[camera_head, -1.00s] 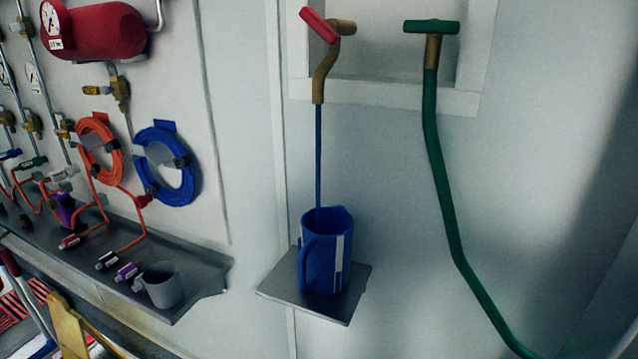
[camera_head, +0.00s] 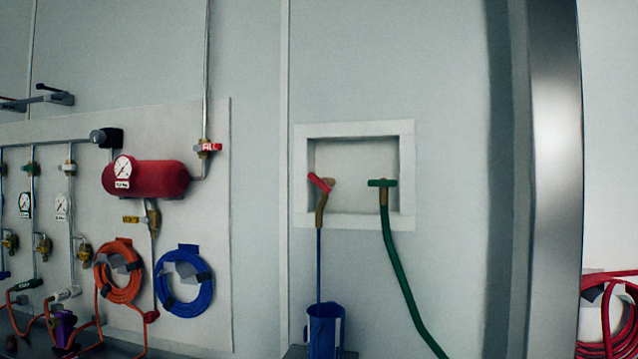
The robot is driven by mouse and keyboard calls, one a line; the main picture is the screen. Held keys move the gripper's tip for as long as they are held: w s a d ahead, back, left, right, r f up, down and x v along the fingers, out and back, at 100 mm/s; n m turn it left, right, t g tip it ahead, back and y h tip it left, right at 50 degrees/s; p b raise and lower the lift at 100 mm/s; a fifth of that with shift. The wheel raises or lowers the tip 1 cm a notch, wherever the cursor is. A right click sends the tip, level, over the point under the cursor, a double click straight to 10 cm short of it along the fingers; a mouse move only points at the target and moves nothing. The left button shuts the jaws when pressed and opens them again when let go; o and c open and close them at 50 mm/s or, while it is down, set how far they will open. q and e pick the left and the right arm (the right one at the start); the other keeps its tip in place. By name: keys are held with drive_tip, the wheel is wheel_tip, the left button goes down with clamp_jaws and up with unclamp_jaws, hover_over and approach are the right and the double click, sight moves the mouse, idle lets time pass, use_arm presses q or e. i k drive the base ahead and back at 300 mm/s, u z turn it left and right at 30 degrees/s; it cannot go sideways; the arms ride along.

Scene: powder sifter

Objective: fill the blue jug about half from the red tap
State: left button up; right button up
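The blue jug (camera_head: 322,336) stands upright on a small grey shelf (camera_head: 296,352) at the bottom of the head view, its base cut off by the frame edge. The tap with the red handle (camera_head: 320,183) is in a wall recess above it, its brass spout pointing down. A thin blue stream (camera_head: 319,265) runs straight from the spout into the jug's open top. The level inside the jug cannot be seen. A pale vertical strip shows on the jug's right side. Neither of my grippers is in view.
A green-handled tap (camera_head: 382,184) with a green hose (camera_head: 402,285) is right of the red one. A red tank (camera_head: 160,179), an orange coil (camera_head: 119,272) and a blue coil (camera_head: 184,281) hang at left. A red hose (camera_head: 612,310) is at far right.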

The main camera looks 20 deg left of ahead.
sight(322, 183)
drive_tip(key=z, duration=1.15)
drive_tip(key=i, duration=1.15)
drive_tip(key=u, duration=1.45)
